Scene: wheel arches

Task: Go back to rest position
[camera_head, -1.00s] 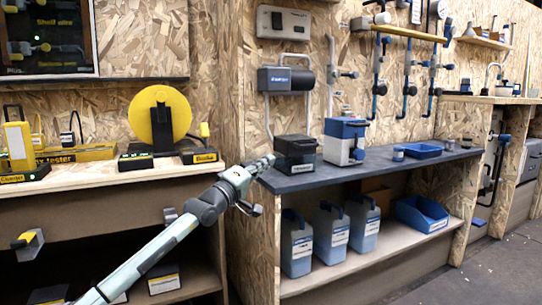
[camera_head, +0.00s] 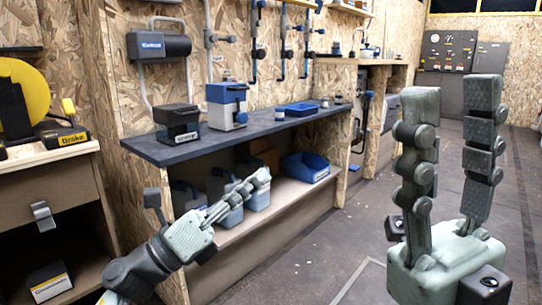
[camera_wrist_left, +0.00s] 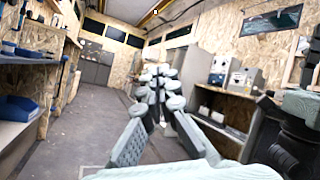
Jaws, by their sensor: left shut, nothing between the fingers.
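My left gripper (camera_head: 260,178) is in the middle of the head view, in front of the lower shelf. Its fingers are together, with nothing between them, and point up and to the right. In the left wrist view its fingers (camera_wrist_left: 160,80) point into the open room. My right gripper (camera_head: 455,108) stands large and close at the right of the head view. Its two fingers point up and are wide apart, with nothing between them.
A dark workbench (camera_head: 200,150) carries a black box (camera_head: 177,123), a blue-and-white device (camera_head: 227,106) and a blue tray (camera_head: 302,109). Below it are blue jugs, partly hidden by my left gripper, and a blue bin (camera_head: 306,167). The grey floor (camera_head: 340,235) between my grippers is clear.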

